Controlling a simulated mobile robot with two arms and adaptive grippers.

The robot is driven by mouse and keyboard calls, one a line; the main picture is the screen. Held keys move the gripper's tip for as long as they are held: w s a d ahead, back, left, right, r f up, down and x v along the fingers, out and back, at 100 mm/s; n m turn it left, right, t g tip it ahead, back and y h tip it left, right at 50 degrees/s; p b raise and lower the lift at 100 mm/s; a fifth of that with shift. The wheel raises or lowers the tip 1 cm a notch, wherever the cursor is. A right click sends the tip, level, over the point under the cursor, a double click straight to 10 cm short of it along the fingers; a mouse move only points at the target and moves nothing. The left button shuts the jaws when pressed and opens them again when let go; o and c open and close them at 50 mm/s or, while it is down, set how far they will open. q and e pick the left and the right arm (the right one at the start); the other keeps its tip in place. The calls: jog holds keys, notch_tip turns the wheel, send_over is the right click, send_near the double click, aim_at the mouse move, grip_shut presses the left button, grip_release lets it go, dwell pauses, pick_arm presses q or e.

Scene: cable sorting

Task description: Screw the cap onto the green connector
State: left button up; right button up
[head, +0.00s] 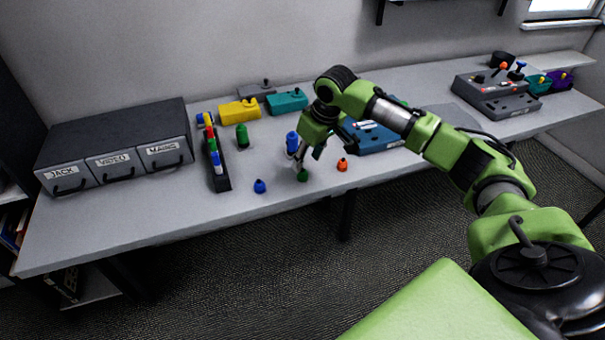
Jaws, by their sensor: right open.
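A small green cap (302,176) sits on the table near its front edge. My right gripper (306,160) points down just above and behind it, with its fingers apart; whether they touch the cap is too small to tell. A green connector (242,137) stands upright farther back and to the left, next to the dark rack. My left gripper is not in view.
A blue cap (259,186) and an orange cap (342,164) lie either side of the green cap. A blue connector (292,143) stands just behind the gripper. A dark rack (222,182) holds several coloured connectors. Labelled drawers (115,135) stand at left.

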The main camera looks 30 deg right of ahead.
aim_at(303, 169)
jog(key=x, duration=0.2)
jog(key=p+x, duration=0.1)
jog(key=x, duration=0.1)
jog(key=shift+s+a, duration=0.15)
jog(key=shift+a, duration=0.2)
jog(key=shift+w+f, duration=0.2)
jog(key=shift+f, duration=0.45)
jog(key=c, duration=0.8)
